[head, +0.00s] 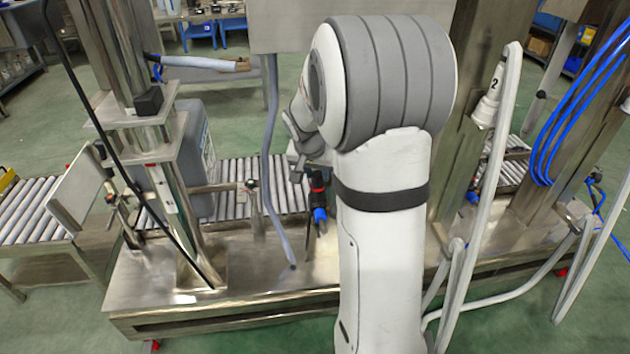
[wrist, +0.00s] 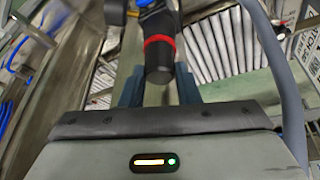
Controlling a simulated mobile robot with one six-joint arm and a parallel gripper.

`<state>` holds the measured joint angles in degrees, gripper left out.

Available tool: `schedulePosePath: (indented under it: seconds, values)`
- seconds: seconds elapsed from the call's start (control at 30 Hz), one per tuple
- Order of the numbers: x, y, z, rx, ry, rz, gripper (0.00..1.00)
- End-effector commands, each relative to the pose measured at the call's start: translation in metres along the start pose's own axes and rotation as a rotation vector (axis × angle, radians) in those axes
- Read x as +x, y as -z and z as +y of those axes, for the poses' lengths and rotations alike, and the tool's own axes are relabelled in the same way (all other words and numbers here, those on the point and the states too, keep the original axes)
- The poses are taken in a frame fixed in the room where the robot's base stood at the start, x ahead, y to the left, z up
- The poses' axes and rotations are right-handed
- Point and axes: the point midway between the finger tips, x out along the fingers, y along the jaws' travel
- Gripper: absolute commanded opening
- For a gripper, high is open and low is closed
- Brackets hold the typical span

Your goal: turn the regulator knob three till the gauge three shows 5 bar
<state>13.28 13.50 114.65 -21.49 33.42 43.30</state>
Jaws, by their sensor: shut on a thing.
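In the wrist view the regulator knob (wrist: 159,62) is a black cylinder with a red ring and a blue body above it. My gripper (wrist: 158,88) has its two dark fingers on either side of the knob and is shut on it. A dark round part (wrist: 115,11) beside the regulator may be a gauge; its dial face and reading are not visible. In the head view the regulator (head: 318,184) shows as a small black piece with a red ring and blue fittings, just below my gripper (head: 308,162), which is partly hidden by my arm.
A grey hose (head: 268,165) hangs left of the regulator, and it curves along the right in the wrist view (wrist: 280,85). A roller conveyor (head: 235,172) runs behind. Steel posts and a steel base (head: 250,262) surround the spot. White pipes (head: 497,160) stand at the right.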

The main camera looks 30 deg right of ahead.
Motion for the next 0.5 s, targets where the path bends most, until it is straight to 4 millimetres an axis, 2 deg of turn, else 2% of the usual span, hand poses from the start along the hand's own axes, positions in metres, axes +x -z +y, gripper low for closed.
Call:
schedulePosePath:
  seconds: [0.03, 0.5]
  values:
    - [0.0049, -0.0018, -0.0032, 0.032, -0.009, 0.003, 0.06]
    - [0.0009, 0.0006, -0.0047, 0.303, -0.121, -0.01, 0.06]
